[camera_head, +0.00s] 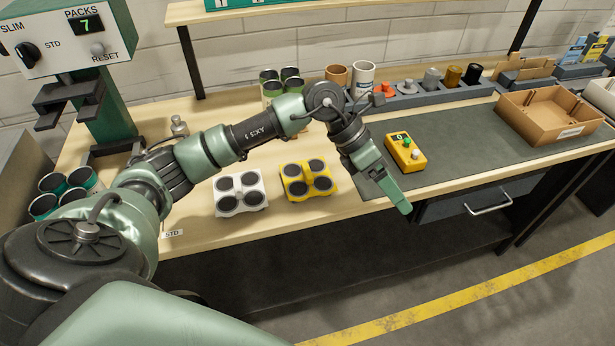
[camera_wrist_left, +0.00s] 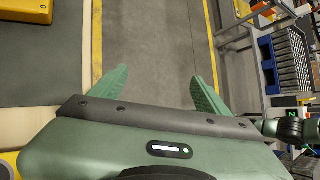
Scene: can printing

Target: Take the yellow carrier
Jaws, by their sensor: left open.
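The yellow carrier (camera_head: 307,180), a flat four-hole holder with dark round openings, lies on the wooden bench top near its front edge. A white carrier (camera_head: 240,193) of the same form lies just left of it. My left gripper (camera_head: 403,205) is right of the yellow carrier, over the bench's front edge, apart from it. In the left wrist view my left gripper (camera_wrist_left: 158,88) is open and empty, with floor showing between its fingers. A small yellow patch shows at that view's lower left; I cannot tell what it is. My right gripper is not in view.
A yellow button box (camera_head: 405,152) stands on the dark mat (camera_head: 450,155) behind the left gripper. Several green cans (camera_head: 282,82) stand behind the carriers. A cardboard tray (camera_head: 548,115) is at right. A press (camera_head: 90,100) stands at left.

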